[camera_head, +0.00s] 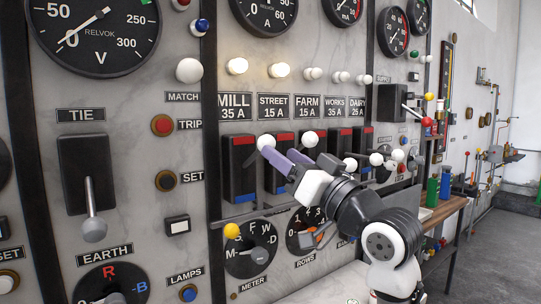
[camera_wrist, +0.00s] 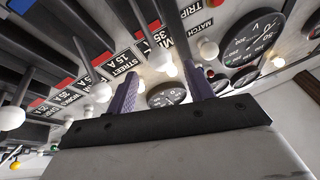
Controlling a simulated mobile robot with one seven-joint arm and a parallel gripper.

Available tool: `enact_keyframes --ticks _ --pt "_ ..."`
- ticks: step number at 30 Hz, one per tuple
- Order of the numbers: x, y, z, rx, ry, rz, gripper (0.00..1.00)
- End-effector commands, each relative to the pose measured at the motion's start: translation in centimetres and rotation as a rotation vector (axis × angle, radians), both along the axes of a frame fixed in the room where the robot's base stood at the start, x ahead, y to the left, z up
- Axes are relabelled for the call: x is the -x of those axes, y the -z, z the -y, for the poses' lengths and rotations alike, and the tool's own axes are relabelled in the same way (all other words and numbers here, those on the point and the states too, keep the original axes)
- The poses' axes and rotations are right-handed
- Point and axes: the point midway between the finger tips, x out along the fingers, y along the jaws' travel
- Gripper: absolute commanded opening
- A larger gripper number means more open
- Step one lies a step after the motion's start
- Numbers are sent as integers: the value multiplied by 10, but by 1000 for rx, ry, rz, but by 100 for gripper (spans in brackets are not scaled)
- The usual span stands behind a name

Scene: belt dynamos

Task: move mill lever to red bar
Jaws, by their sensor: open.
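The mill switch (camera_head: 238,168) is a black box below the MILL 35 A label, with a red bar (camera_head: 243,140) across its top and a blue bar (camera_head: 243,198) at its bottom. The mill lever's white knob (camera_head: 266,142) sticks out toward me, about level with the red bar in the head view. My gripper (camera_head: 280,153) is open, its purple fingers close by the knob. In the wrist view the knob (camera_wrist: 160,62) shows between the two fingers of my gripper (camera_wrist: 163,70), beyond their tips; contact cannot be told.
The street lever's white knob (camera_head: 308,138) stands close on the right, above my gripper. Further white knobs (camera_head: 350,164) follow to the right. The METER dial (camera_head: 250,247) with a yellow knob (camera_head: 232,231) is below. The first two lamps (camera_head: 237,66) glow.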

Motion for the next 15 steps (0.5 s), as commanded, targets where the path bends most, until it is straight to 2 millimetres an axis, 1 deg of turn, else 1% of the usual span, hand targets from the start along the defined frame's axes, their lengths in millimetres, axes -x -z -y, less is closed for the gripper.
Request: enact_keyframes --ticks 1,6,10,15 --pt "9 9 9 -1 3 2 52" --pt "33 21 30 -1 3 1 52" --pt "44 26 42 -1 2 0 52" --pt "51 29 47 0 0 0 52"
